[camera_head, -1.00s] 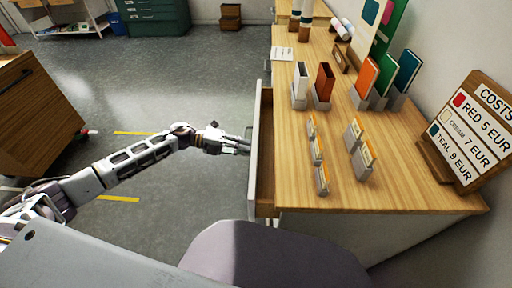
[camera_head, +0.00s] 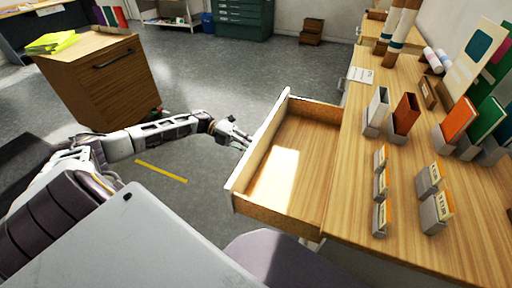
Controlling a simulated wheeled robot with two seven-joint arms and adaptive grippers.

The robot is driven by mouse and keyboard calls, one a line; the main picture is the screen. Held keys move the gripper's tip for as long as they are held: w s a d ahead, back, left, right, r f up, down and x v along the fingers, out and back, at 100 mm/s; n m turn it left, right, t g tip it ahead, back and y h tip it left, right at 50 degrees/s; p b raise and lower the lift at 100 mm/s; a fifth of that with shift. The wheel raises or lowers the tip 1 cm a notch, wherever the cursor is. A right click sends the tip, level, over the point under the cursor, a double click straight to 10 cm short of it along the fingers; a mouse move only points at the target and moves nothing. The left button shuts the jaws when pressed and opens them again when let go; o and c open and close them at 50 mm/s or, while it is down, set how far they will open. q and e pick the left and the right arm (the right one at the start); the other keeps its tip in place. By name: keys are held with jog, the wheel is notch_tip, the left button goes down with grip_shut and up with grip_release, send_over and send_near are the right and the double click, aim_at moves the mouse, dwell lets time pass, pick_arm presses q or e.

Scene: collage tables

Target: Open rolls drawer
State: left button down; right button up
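A wooden drawer (camera_head: 292,157) with a white front stands far out from the left side of the long wooden table (camera_head: 345,205). Its inside is bare wood and looks empty. My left gripper (camera_head: 243,138) is at the outer face of the drawer front, near its middle. Its fingertips point at the front; the handle is hidden, and I cannot tell whether the fingers are closed on it. My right gripper is not in view.
Card holders (camera_head: 381,190), a white box (camera_head: 377,108) and a dark red box (camera_head: 404,116) stand on the table. A wooden cabinet (camera_head: 100,80) with yellow-green sheets is at the left.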

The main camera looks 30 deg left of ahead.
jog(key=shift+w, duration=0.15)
pick_arm(q)
jog(key=c, duration=2)
grip_release()
jog(key=o, duration=0.5)
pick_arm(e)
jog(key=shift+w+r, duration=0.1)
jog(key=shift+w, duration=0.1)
pick_arm(q)
jog(key=shift+a, duration=0.15)
jog(key=shift+v, duration=5.9)
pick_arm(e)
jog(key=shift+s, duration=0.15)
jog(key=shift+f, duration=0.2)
